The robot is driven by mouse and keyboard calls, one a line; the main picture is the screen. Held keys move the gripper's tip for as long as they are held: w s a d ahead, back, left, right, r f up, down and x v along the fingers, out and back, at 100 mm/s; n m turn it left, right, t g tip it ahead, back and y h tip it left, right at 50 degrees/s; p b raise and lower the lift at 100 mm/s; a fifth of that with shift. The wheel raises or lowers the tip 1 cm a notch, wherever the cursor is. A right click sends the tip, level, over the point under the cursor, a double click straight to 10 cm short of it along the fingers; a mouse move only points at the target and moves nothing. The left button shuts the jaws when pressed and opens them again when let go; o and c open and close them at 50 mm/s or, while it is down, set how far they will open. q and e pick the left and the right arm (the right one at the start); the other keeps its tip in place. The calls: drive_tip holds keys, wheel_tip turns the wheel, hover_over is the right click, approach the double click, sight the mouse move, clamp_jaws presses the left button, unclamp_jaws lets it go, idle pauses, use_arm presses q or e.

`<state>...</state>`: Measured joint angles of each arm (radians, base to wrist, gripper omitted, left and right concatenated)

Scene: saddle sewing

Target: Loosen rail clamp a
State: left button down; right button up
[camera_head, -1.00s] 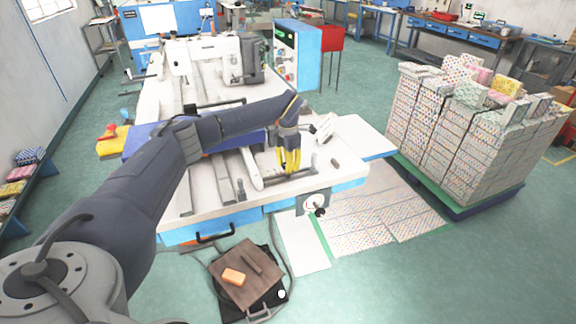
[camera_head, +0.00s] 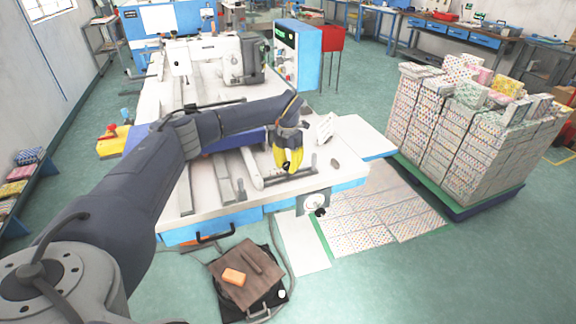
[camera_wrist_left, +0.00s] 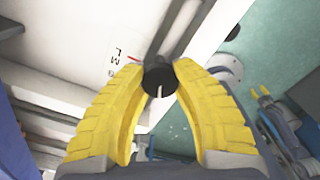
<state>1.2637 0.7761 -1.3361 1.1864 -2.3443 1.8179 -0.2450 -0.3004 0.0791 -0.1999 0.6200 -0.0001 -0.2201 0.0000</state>
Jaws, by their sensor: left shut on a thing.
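My left gripper (camera_head: 289,168) reaches down over the front right of the white machine table. Its yellow fingers are shut on a dark round knob (camera_wrist_left: 158,80) at the end of a dark rod, taken to be rail clamp a's handle. In the head view, a dark bar (camera_head: 312,163) shows beside the fingertips, partly hidden by them. In the left wrist view, the fingertips sit on either side of the knob.
The white table (camera_head: 205,203) carries long rails (camera_head: 222,178) left of the gripper and a sewing head (camera_head: 220,60) at the back. A pallet of patterned stacks (camera_head: 450,130) stands right. A brown board (camera_head: 245,272) lies in front.

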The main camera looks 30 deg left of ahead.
sight(288, 164)
use_arm(q)
drive_tip(key=n, duration=0.4)
drive_tip(key=shift+w+r+n, duration=0.1)
drive_tip(key=shift+n, duration=0.2)
drive_tip(key=n, duration=0.3)
drive_tip(key=shift+n, duration=0.4)
drive_tip(key=n, duration=0.4)
drive_tip(key=shift+a+n, duration=0.1)
drive_tip(key=shift+n, duration=1.6)
drive_tip(key=c, duration=0.9)
unclamp_jaws()
wheel_tip(288, 164, up, 12)
